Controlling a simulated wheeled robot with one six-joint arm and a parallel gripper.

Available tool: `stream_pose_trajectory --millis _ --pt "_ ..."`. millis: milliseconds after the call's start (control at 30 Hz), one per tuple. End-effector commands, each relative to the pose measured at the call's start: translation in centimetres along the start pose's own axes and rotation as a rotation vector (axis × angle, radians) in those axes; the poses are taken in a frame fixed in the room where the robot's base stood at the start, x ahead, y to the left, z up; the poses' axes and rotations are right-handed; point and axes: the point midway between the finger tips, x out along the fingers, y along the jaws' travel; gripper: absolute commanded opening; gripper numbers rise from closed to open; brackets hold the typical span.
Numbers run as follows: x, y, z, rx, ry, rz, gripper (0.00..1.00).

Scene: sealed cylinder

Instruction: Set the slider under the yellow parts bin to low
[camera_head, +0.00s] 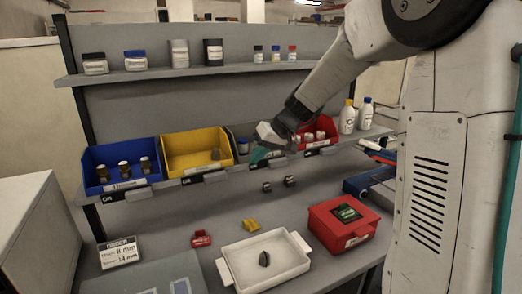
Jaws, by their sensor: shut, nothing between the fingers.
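The yellow parts bin (185,163) stands on the middle shelf, between a blue bin and a grey bin. A dark fitting (214,177) sits on the shelf's front edge under the yellow bin. It may be the slider, but it is too small to read its setting. My gripper (258,155) is shut and empty. It is to the right of the yellow bin, in front of the grey bin, and partly hides that bin. It looks apart from the fitting.
The blue bin (92,178) and red bin (328,126) flank the row. Below, a white tray (231,277), a red box (335,236) and small red and yellow pieces lie on the worktop. Bottles (347,118) stand right of my arm. Room in front of the yellow bin looks clear.

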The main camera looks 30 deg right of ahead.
Motion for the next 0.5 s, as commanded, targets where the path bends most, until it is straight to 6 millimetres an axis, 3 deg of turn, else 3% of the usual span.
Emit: stream_pose_trajectory --millis 200,500 --pt "4.8 0.0 0.1 0.001 -0.003 -0.001 0.00" --pt "6.5 -3.2 0.0 -0.002 0.000 -0.001 0.00"
